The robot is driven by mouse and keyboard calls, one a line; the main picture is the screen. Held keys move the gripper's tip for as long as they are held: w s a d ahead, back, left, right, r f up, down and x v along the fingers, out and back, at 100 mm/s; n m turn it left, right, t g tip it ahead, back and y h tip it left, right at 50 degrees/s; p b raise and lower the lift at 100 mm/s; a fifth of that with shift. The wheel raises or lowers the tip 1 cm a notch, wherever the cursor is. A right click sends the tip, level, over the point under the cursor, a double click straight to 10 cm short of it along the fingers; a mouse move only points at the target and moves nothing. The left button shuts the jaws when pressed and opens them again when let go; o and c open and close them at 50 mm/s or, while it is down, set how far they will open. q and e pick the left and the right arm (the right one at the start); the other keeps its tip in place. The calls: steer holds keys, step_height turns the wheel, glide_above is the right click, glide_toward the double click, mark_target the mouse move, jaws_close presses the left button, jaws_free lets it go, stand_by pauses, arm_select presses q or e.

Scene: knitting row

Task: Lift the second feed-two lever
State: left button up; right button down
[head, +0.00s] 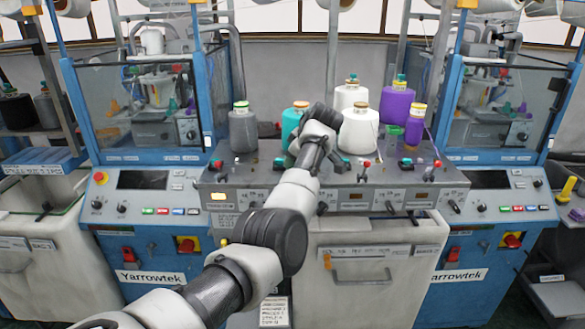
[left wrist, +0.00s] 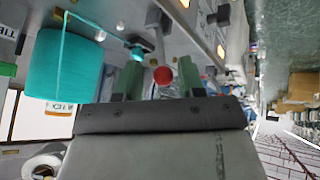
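My left gripper (left wrist: 160,78) is open in the left wrist view, its two green-padded fingers apart. A lever with a red knob (left wrist: 162,75) shows in the gap between them, with visible space on both sides; whether it touches a finger I cannot tell. In the head view my left arm reaches over the grey feed panel (head: 240,190), and the arm hides the gripper and that lever. Other red-knobbed levers stand on the panel, one at left (head: 216,165), one right of my arm (head: 367,163) and one at far right (head: 437,164). My right gripper is not in view.
A teal yarn cone (left wrist: 62,65) stands close beside the gripper. White (head: 360,130), purple (head: 396,105) and grey (head: 243,130) cones stand behind the levers. Blue Yarrowtek machines (head: 140,270) flank the panel, and a white bin (head: 360,290) is below it.

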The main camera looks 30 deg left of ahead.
arm_select(q)
steer(key=b+v, duration=0.2)
steer(key=v, duration=0.5)
steer(key=shift+d+r, duration=0.15)
steer(key=shift+r, duration=0.1)
